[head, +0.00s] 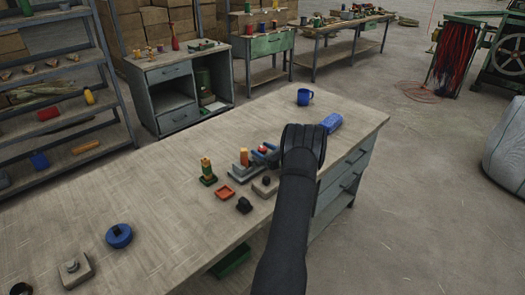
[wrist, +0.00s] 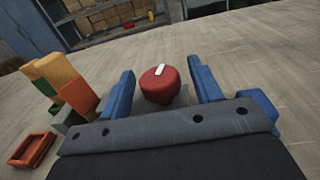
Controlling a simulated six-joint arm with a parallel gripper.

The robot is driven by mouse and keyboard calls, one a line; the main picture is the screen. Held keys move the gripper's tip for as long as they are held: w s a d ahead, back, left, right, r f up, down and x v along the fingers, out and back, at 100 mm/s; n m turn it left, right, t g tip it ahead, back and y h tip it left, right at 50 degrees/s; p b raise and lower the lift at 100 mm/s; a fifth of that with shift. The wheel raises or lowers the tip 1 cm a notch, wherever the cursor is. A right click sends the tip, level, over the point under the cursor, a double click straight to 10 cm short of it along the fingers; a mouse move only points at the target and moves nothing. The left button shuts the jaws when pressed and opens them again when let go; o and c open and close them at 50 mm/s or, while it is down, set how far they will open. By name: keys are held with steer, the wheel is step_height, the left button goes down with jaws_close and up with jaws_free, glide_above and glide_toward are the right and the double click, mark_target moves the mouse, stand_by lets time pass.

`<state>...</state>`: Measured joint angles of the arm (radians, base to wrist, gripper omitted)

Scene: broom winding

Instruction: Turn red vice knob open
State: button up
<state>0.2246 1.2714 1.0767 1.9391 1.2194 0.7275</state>
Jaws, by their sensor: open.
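The red vice knob (wrist: 160,86) is round with a white mark on its top. In the wrist view it sits between the two blue fingers of my gripper (wrist: 161,88), with a gap on each side. My gripper is open and neither finger appears to touch the knob. In the head view the red knob (head: 263,149) is a small spot beside my gripper (head: 268,152), partly hidden by it. The grey vice body (head: 243,171) shows only in part, low on the wooden bench.
On the bench (head: 160,190) near the vice are an orange tray (head: 225,192), a stacked block tower (head: 207,172) and a black knob piece (head: 244,205). A blue block (head: 332,122) and a blue mug (head: 304,97) stand behind.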

steer(key=shift+a, duration=0.1)
steer(key=c, duration=1)
steer(key=shift+n+g+y, duration=0.8)
steer(key=shift+g, duration=0.2)
steer(key=o, duration=1)
steer(key=v, duration=1.7)
steer(key=shift+s, duration=0.15)
steer(key=shift+d, duration=0.25)
